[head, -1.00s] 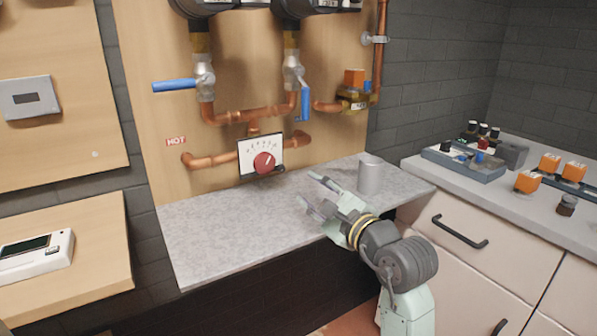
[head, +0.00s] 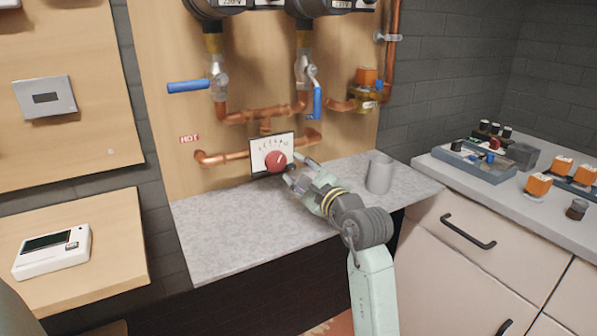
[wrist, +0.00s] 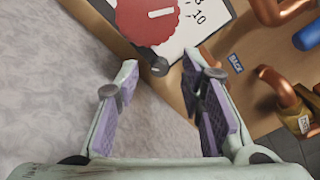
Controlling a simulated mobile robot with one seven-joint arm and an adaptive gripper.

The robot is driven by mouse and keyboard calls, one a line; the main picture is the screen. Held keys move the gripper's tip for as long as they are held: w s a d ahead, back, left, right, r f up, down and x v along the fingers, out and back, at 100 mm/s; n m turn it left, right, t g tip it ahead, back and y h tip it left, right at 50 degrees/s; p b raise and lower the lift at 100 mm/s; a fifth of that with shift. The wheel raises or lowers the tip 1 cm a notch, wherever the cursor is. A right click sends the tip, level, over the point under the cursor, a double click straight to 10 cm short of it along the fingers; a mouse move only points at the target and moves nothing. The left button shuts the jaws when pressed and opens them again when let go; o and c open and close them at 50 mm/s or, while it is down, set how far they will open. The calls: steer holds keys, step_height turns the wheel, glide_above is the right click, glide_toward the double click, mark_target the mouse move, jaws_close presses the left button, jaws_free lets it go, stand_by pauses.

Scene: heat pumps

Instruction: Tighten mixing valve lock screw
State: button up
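The mixing valve has a white scale plate (head: 264,145) and a red knob (head: 276,160), on the copper pipework above the grey counter. The red knob (wrist: 147,18) also shows at the top of the wrist view, cut off by the frame edge. In the head view my gripper hides the screw's area. My gripper (wrist: 158,76) is open and empty, with its two fingers spread to either side of the screw. The screw lies just ahead of the fingertips; contact cannot be told. In the head view my gripper (head: 298,172) is at the valve's lower right.
A grey cylindrical cup (head: 380,174) stands on the counter (head: 225,235), right of my gripper. Blue-handled valves (head: 189,86) and copper pipes (head: 262,115) are above. The left part of the counter is clear. A drawer cabinet (head: 500,230) stands at right.

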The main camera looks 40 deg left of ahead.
jaws_close()
steer(key=shift+r+p, duration=0.1)
steer(key=shift+p, duration=0.2)
stand_by(0.3)
steer(key=m+p, duration=0.3)
steer(key=shift+r+m, duration=0.15)
steer(key=shift+m, duration=0.15)
steer(key=m+p, duration=0.3)
steer(key=p, duration=0.1)
steer(key=shift+m+p, duration=0.4)
steer(key=shift+p, duration=0.05)
steer(key=shift+f, duration=0.25)
jaws_free()
